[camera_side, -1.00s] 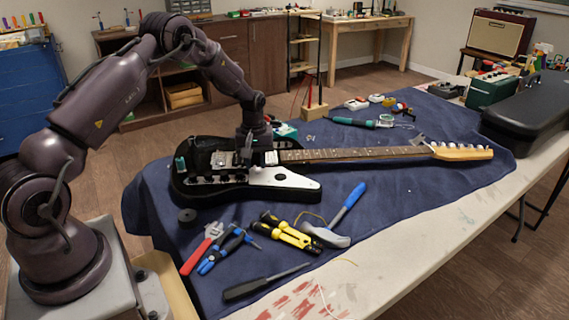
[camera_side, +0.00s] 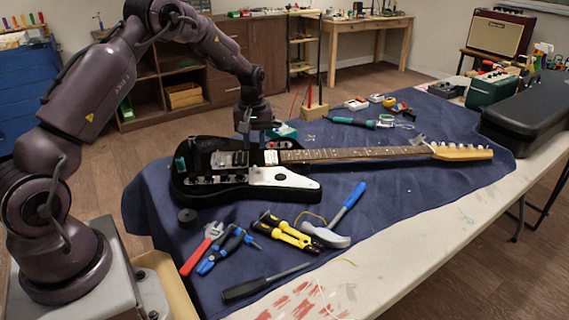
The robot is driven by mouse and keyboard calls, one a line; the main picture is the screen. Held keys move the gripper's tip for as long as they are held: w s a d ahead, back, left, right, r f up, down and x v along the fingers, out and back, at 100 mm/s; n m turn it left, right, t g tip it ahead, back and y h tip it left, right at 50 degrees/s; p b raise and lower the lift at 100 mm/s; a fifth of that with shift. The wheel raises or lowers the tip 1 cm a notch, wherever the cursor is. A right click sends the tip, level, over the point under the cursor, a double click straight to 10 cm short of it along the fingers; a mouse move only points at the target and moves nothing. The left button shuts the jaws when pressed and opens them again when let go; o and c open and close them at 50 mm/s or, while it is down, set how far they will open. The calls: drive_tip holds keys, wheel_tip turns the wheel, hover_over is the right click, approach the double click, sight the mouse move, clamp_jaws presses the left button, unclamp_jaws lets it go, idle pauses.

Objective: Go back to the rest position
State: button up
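My gripper (camera_side: 257,137) hangs above the body of the electric guitar, near where the neck joins it, pointing down. Its fingers are small and partly dark against the guitar, and I cannot tell how far apart they are. The black guitar (camera_side: 216,190) with a white pickguard (camera_side: 285,180) lies flat on a blue cloth (camera_side: 400,210). Its neck (camera_side: 360,153) points right, ending in a light wooden headstock (camera_side: 462,152).
Red-handled pliers (camera_side: 201,249), blue-handled pliers (camera_side: 221,252), yellow-black tools (camera_side: 286,232), a blue-handled hammer (camera_side: 346,207) and a screwdriver (camera_side: 262,283) lie in front of the guitar. A black case (camera_side: 530,110) stands at right. A wooden block (camera_side: 314,111) with upright rods stands behind the neck.

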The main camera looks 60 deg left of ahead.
drive_tip(key=shift+s+f+m, duration=0.1)
drive_tip(key=shift+s+m, duration=0.05)
drive_tip(key=shift+m, duration=0.25)
drive_tip(key=shift+s+d+f+m+g, duration=0.15)
drive_tip(key=shift+s+d+f+g, duration=0.1)
drive_tip(key=shift+s, duration=0.2)
drive_tip(key=shift+s+d+f+m+g, duration=0.15)
drive_tip(key=shift+s+d+f, duration=0.1)
drive_tip(key=shift+s, duration=0.2)
drive_tip(key=s+d+r+m+t, duration=0.6)
drive_tip(key=s+d+r+m, duration=0.5)
drive_tip(key=s+d+r, duration=1)
wheel_tip(320, 180, up, 3)
drive_tip(key=shift+s+d+f, duration=0.15)
drive_tip(key=shift+s+d, duration=0.25)
drive_tip(key=shift+s, duration=0.35)
